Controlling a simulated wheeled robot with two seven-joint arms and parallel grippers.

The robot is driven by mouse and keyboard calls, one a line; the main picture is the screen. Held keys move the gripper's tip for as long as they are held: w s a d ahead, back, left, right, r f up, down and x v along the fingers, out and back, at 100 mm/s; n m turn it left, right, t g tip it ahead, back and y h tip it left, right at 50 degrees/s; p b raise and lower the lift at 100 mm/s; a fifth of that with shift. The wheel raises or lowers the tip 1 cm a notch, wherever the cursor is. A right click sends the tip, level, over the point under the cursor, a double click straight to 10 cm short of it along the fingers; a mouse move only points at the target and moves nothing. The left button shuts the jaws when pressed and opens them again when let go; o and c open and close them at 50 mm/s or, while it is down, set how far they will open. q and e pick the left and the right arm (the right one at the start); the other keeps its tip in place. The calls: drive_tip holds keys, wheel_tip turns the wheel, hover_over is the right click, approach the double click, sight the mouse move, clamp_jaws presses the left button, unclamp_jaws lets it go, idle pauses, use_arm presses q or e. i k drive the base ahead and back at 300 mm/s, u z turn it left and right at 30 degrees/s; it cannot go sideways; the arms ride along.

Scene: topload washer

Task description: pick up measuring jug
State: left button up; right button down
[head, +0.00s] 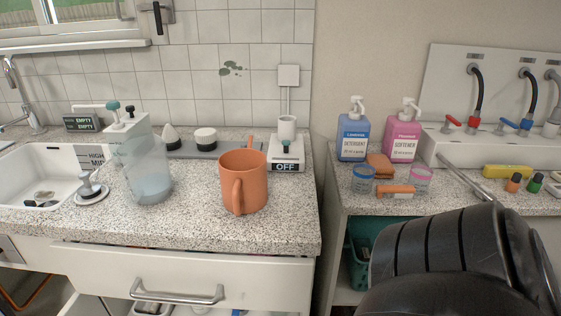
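A clear, jug-like vessel (148,172) with a pale blue lower part stands upright on the left speckled counter, between the sink and an orange vessel. It looks like the measuring jug, though any markings are too small to read. The orange vessel (246,180) is opaque, has a handle facing the front and stands upright near the counter's right part. Neither of my grippers is in view. A black link of my own arm fills the lower right, over the right counter's front, and touches neither vessel.
A white sink (25,172) lies left, with a round plug fitting (90,188) beside the clear vessel. Behind are a white dispenser (125,125) and a stand marked OFF (286,163). Blue detergent (354,135) and pink softener (403,137) bottles stand right. A drawer (190,280) is below.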

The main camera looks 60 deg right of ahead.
sight(145, 175)
drive_tip(key=z, duration=0.05)
drive_tip(key=k, duration=0.5)
drive_tip(key=u, duration=1.05)
drive_tip(key=i, duration=0.8)
drive_tip(key=z, duration=2.9)
drive_tip(key=i, duration=0.5)
